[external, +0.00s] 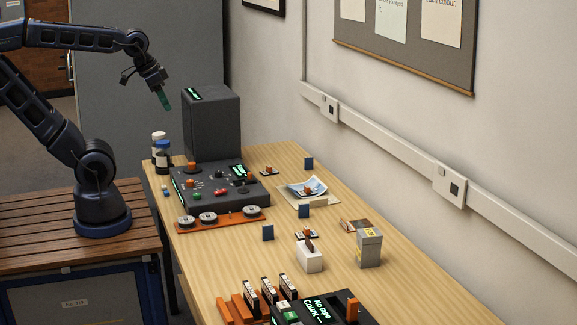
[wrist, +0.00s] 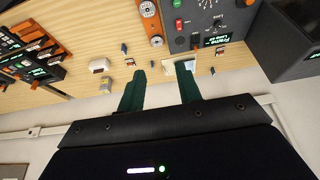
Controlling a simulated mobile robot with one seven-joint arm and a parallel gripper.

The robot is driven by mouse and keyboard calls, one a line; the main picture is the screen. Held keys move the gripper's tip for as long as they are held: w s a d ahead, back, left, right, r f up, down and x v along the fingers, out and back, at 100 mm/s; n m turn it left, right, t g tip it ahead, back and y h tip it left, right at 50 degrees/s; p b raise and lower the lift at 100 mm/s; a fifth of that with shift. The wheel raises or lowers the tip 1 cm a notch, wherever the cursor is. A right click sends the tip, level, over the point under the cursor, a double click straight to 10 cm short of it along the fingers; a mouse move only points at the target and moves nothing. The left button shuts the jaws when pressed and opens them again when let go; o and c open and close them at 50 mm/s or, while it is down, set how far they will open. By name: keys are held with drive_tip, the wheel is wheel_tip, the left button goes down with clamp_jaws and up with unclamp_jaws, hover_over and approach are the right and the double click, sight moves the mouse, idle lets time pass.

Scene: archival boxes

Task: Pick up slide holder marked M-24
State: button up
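My gripper (external: 163,99) is raised high at the left, above and behind the table's far left corner, away from everything on it. In the wrist view its two green fingers (wrist: 160,90) stand apart with nothing between them. Small dark pieces with orange knobs, possibly slide holders, lie on the table: one at the back (external: 268,170), one on the papers (external: 307,190), and one near the white box (external: 306,235). No marking M-24 is legible in either view, so I cannot tell which piece bears it.
A dark control console (external: 218,190) with a tall block (external: 211,122) fills the table's far left. A white box (external: 309,257) and a grey box (external: 369,248) stand mid-table. Black-and-orange racks (external: 270,292) are in front. Bare wood shows at right.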

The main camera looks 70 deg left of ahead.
drive_tip(key=shift+o, duration=0.6)
drive_tip(key=n+g, duration=0.5)
drive_tip(key=n, duration=1.4)
hover_over(269, 166)
wheel_tip(269, 166, down, 28)
wheel_tip(269, 166, down, 11)
drive_tip(key=shift+r, duration=0.2)
clamp_jaws()
